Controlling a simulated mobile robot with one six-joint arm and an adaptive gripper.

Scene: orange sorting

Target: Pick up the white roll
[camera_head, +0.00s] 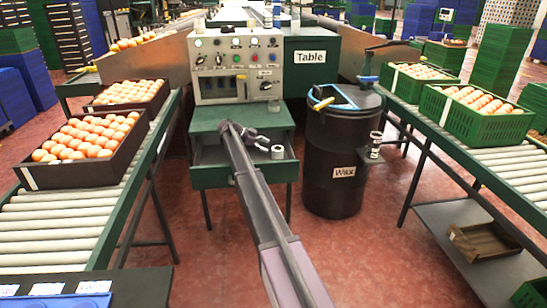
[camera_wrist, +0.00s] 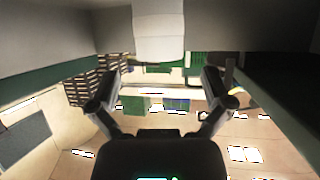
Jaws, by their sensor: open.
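A small white roll (camera_head: 277,152) is at the right side of the open drawer (camera_head: 225,177) of the green cabinet, below the control panel. In the wrist view the white roll (camera_wrist: 159,32) shows at the top centre, cut off by the frame edge. My gripper (camera_head: 262,143) is just to the left of the roll in the head view. In the wrist view my gripper (camera_wrist: 162,82) has its two fingers spread wide, with nothing between them. The roll appears beyond the fingertips; I cannot tell the exact gap.
A black drum labelled Wax (camera_head: 332,150) stands right of the drawer, with a whitish cylinder (camera_head: 376,138) at its side. Roller conveyors with dark orange crates (camera_head: 70,172) and green crates (camera_head: 490,130) flank both sides. The control panel (camera_head: 237,65) rises behind the drawer.

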